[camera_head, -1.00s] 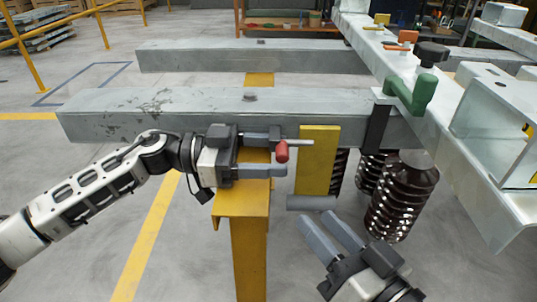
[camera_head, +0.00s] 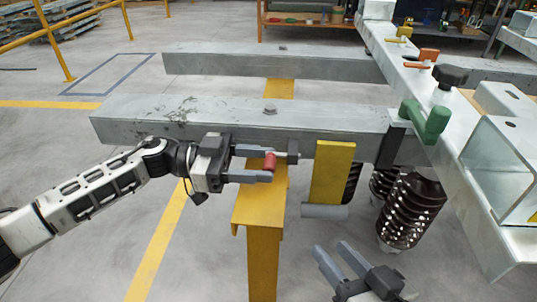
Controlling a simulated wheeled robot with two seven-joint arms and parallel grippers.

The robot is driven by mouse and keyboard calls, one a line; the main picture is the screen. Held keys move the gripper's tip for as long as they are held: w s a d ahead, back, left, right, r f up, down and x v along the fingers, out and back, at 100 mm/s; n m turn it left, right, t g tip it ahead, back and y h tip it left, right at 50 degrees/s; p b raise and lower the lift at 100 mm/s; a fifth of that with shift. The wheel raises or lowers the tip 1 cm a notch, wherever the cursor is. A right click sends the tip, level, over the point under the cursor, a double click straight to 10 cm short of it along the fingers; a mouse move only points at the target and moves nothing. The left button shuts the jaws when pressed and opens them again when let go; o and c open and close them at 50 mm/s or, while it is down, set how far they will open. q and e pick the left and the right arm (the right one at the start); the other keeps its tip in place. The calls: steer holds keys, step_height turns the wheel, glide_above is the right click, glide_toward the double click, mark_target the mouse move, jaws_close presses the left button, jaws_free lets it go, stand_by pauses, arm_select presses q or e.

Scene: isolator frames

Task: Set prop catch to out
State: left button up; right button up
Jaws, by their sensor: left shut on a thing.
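The prop catch shows as a small red knob (camera_head: 270,161) at the grey beam's near face, above the yellow post. My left gripper (camera_head: 268,163) comes in from the left and is shut on the red knob. Its fingers partly hide the catch's rod. A small grey block (camera_head: 293,152) sits just right of the knob. The yellow prop plate (camera_head: 332,172) hangs farther right, with a gap between it and the knob. A grey roller (camera_head: 324,211) is at its foot. My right gripper (camera_head: 330,250) is open and empty, low in the picture, below the roller.
The grey beam (camera_head: 230,118) runs across behind my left gripper, with the yellow post (camera_head: 262,250) below. Dark coil springs (camera_head: 411,210) and a green handle (camera_head: 427,120) are at the right, by a long pale rail (camera_head: 455,165). The floor at front left is clear.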

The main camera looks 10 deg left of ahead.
arm_select(q)
steer(key=shift+s+a+f, duration=0.15)
steer(key=shift+s+f, duration=0.05)
steer(key=shift+s, duration=0.2)
steer(key=o, duration=1.2)
steer(key=shift+a, duration=0.1)
steer(key=shift+r, duration=0.1)
arm_select(e)
steer(key=shift+a+r, duration=0.1)
steer(key=shift+a, duration=0.05)
arm_select(q)
steer(key=shift+r, duration=0.1)
steer(key=shift+w, duration=0.1)
steer(key=shift+a, duration=0.4)
steer(key=a+p, duration=0.2)
steer(key=a, duration=1.3)
arm_select(e)
steer(key=shift+s+d+f+n+g+h, duration=0.2)
steer(key=shift+d+f+n+g+h, duration=0.1)
steer(key=shift+d+f+n+h, duration=0.15)
steer(key=shift+r, duration=0.1)
